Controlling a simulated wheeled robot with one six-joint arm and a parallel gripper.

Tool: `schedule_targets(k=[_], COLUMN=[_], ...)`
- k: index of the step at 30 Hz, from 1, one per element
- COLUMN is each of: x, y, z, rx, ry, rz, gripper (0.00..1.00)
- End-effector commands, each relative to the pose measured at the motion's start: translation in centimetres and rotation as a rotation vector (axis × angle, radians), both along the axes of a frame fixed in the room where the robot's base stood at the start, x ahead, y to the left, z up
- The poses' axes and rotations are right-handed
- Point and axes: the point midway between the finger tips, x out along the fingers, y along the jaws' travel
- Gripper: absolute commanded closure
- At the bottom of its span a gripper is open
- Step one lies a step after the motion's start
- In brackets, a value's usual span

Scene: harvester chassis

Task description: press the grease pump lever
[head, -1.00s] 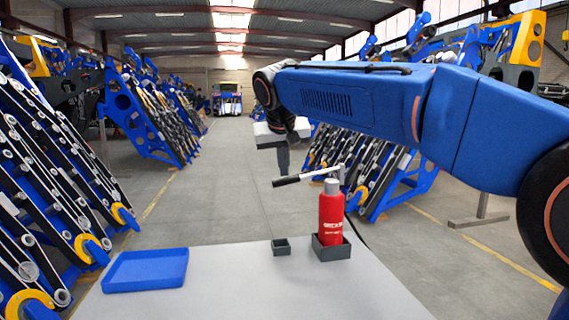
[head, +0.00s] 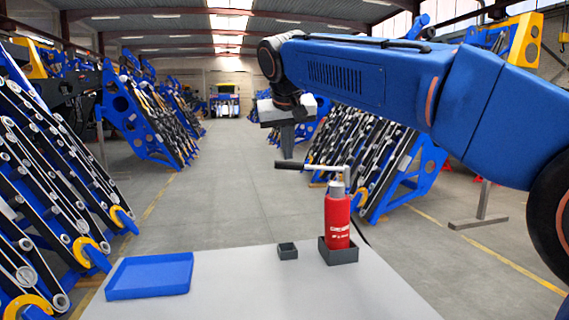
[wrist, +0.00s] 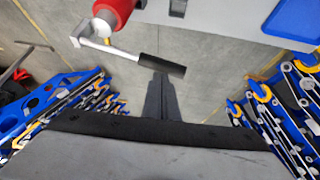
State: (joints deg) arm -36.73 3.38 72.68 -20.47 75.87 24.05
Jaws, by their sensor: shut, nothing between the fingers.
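The grease pump (head: 338,220) is a red cylinder with a grey cap, upright in a dark square holder (head: 340,255) on the table. Its lever (head: 310,166) reaches left from the top, nearly level, ending in a black grip (head: 290,165). My gripper (head: 287,156) is shut and empty, pointing down just above the black grip. In the wrist view the fingertips (wrist: 160,80) overlap the black grip (wrist: 162,65); I cannot tell whether they touch it. The red pump (wrist: 116,10) is partly cut off at the top there.
A small dark box (head: 287,251) stands left of the holder. A blue tray (head: 150,276) lies at the table's left. The table (head: 235,295) is otherwise bare. Blue harvester frames (head: 375,165) line both sides of the hall, with open floor between them.

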Motion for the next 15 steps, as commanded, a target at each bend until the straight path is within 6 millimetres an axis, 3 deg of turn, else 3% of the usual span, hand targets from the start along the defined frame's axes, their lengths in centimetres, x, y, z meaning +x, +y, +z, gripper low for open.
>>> schedule_targets(k=[7, 15], x=[-2.6, -4.2], y=[0.4, 0.5], z=[3.8, 6.0], rx=[0.003, 0.001], ry=[-0.003, -0.003], rz=[0.003, 0.001], gripper=[1.0, 1.0])
